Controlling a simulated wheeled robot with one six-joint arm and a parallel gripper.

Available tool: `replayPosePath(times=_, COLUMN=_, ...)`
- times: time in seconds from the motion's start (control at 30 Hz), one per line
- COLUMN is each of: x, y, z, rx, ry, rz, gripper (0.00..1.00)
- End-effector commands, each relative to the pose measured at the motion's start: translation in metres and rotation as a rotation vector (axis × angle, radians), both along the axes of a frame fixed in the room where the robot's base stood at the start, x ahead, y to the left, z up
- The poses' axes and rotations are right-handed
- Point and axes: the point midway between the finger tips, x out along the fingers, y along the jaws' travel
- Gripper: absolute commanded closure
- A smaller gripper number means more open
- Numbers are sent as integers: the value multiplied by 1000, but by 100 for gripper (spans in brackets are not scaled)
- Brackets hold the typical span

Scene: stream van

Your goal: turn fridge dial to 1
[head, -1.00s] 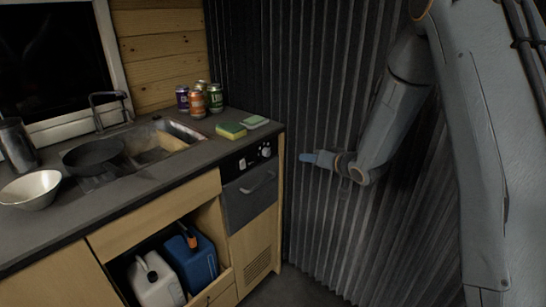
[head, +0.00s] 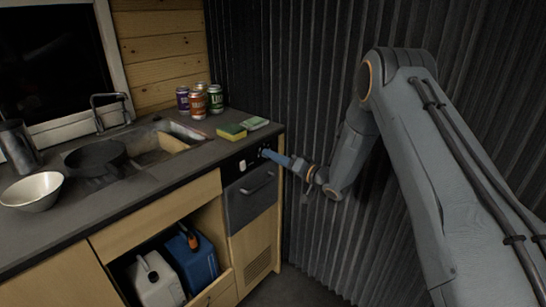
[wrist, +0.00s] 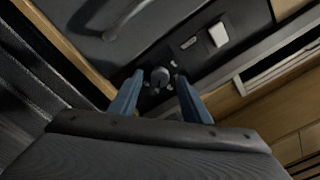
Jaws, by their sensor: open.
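The fridge dial (wrist: 160,76) is a small round grey knob on the black control panel (wrist: 192,62) in the wrist view. My gripper (wrist: 158,80) is open, with one blue finger on either side of the dial. I cannot tell whether the fingers touch it. In the head view my gripper (head: 268,154) is at the panel's right end and hides the dial. The dial's markings are too small to read. The fridge front (head: 250,200) with its handle is below the panel.
A white switch (wrist: 219,35) sits on the panel beside the dial. Sponges (head: 232,131) and several cans (head: 198,105) stand on the counter (head: 140,165) above. The corrugated wall (head: 310,110) is close on the right. Jerrycans (head: 190,262) sit in the open cabinet below.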

Motion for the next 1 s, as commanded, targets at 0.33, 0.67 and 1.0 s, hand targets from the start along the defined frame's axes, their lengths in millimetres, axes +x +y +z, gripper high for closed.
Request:
replayPosePath(times=0.33, x=7, y=8, z=0, rx=1, ry=1, rz=-1, gripper=57)
replayPosePath(times=0.67, x=6, y=8, z=0, rx=0, ry=0, rz=-1, gripper=98)
replayPosePath(times=1.0, x=6, y=8, z=0, rx=-33, ry=-42, rz=-1, gripper=98)
